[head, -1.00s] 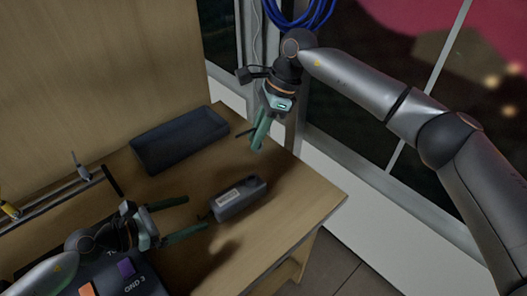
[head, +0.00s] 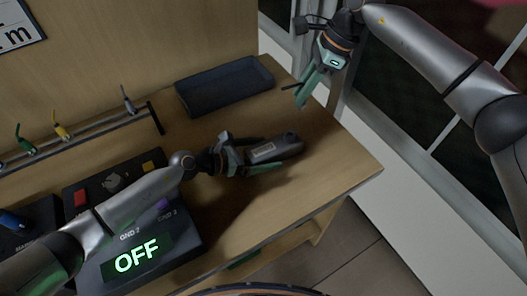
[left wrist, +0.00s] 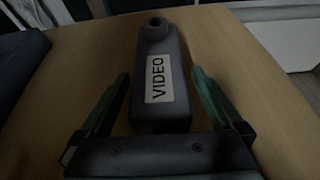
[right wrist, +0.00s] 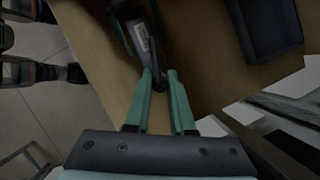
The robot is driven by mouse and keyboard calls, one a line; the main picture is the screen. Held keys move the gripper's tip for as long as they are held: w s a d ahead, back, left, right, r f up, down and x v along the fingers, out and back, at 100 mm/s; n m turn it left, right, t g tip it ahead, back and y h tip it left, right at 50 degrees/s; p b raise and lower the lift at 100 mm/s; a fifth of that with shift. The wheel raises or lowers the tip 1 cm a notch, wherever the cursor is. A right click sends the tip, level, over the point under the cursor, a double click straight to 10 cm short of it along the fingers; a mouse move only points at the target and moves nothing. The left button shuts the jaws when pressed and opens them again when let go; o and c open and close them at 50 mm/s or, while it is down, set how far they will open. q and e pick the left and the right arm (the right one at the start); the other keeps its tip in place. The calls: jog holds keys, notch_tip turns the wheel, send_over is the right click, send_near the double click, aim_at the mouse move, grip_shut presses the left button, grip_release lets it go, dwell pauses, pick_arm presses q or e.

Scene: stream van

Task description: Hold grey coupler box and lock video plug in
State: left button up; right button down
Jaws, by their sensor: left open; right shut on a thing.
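The grey coupler box (head: 284,146) lies on the table near its right end. It has a white label reading VIDEO and a round socket at its far end, both clear in the left wrist view (left wrist: 158,80). My left gripper (head: 268,154) is open, with one finger on each side of the box; gaps show between fingers and box. My right gripper (head: 304,98) is up at the right, apart from the box, shut on a small dark plug (right wrist: 160,82). The plug is mostly hidden between the fingertips; in the head view a thin dark piece sticks out there.
A dark empty tray (head: 226,86) stands behind the box. A rail (head: 85,135) with several coloured plugs runs along the left. A panel showing OFF (head: 137,258) lies below my left arm. The table's right edge is close to the box.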

pick_arm(q)
grip_shut()
pick_arm(e)
jog(key=m, duration=0.1)
jog(key=f+m+t, duration=0.1)
jog(key=m, duration=0.1)
jog(key=shift+s+f, duration=0.2)
jog(key=shift+f, duration=0.05)
jog(key=m, duration=0.1)
jog(key=m+t, duration=0.1)
jog(key=m, duration=0.1)
jog(key=f+m+t, duration=0.1)
jog(key=shift+a+h, duration=0.25)
jog(key=shift+h, duration=0.15)
jog(key=m+h, duration=0.1)
jog(key=m, duration=0.2)
jog(key=a+m+t, duration=0.1)
jog(key=m, duration=0.2)
jog(key=m+h, duration=0.1)
jog(key=m, duration=0.1)
jog(key=shift+a+f+m+t+h, duration=0.15)
jog(key=shift+f+m+t+h, duration=0.15)
jog(key=shift+m+t, duration=0.1)
